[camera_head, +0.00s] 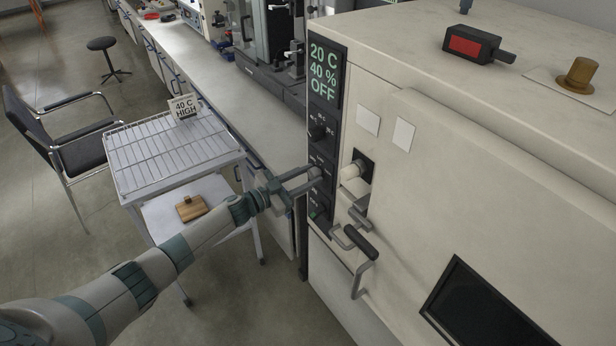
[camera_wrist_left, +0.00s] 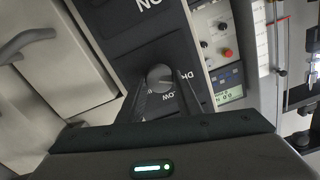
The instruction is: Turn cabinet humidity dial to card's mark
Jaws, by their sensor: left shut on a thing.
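The cabinet's dark control panel (camera_head: 319,205) has a display (camera_head: 323,72) reading 20 C, 40 %, OFF. An upper dial (camera_head: 317,131) sits below the display. My left gripper (camera_head: 316,173) reaches the lower dial on the panel, mostly hidden by the fingers in the head view. In the left wrist view the fingers (camera_wrist_left: 160,92) are closed on this round grey dial (camera_wrist_left: 160,76), with part of a "LOW" label beside it. The card (camera_head: 184,107) reads "40 C HIGH" and stands on the wire-rack cart (camera_head: 165,150). My right gripper is not in view.
A door handle (camera_head: 362,245) and a pale round port plug (camera_head: 352,171) stick out right of the panel. A red-faced device (camera_head: 470,45) and a brass knob (camera_head: 580,74) are on the cabinet top. A wooden block (camera_head: 191,207) lies on the cart's lower shelf.

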